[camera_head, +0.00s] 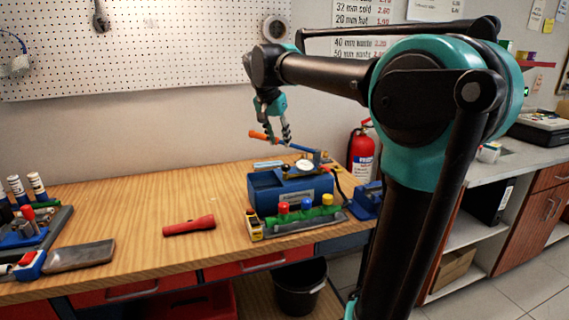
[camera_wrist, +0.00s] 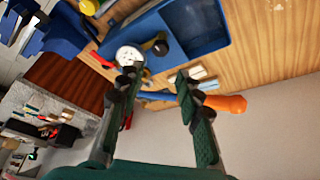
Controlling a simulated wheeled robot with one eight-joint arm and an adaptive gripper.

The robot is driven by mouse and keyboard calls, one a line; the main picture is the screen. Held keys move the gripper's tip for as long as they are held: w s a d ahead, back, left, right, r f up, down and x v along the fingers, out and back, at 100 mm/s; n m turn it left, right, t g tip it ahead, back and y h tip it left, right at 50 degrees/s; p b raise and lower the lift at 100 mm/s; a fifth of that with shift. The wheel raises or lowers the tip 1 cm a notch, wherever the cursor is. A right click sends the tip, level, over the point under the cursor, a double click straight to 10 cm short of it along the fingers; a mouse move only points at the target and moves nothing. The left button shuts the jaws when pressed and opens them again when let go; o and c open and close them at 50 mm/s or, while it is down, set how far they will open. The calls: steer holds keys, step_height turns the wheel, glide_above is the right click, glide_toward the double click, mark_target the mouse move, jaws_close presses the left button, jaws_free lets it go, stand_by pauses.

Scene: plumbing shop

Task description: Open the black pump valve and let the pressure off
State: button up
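The test pump has a blue tank (camera_head: 262,196) on the bench, with a pale round gauge (camera_head: 303,166) on top. Its lever has a blue rod (camera_head: 303,148) and an orange grip (camera_head: 259,136). In the wrist view a small dark knob (camera_wrist: 158,47), apparently the black valve, sits beside the white gauge (camera_wrist: 129,55) at the tank's edge; I cannot tell how far it is turned. My gripper (camera_head: 279,138) is above the pump by the lever. In the wrist view its fingers (camera_wrist: 158,82) are apart and empty, with the lever passing behind them.
A red flashlight (camera_head: 189,226) lies left. A fire extinguisher (camera_head: 361,150) stands behind at right. The bench's middle left is clear.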

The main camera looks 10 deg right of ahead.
mark_target(285, 166)
steer(key=x, duration=1.1)
jaws_close()
steer(key=shift+s, duration=0.1)
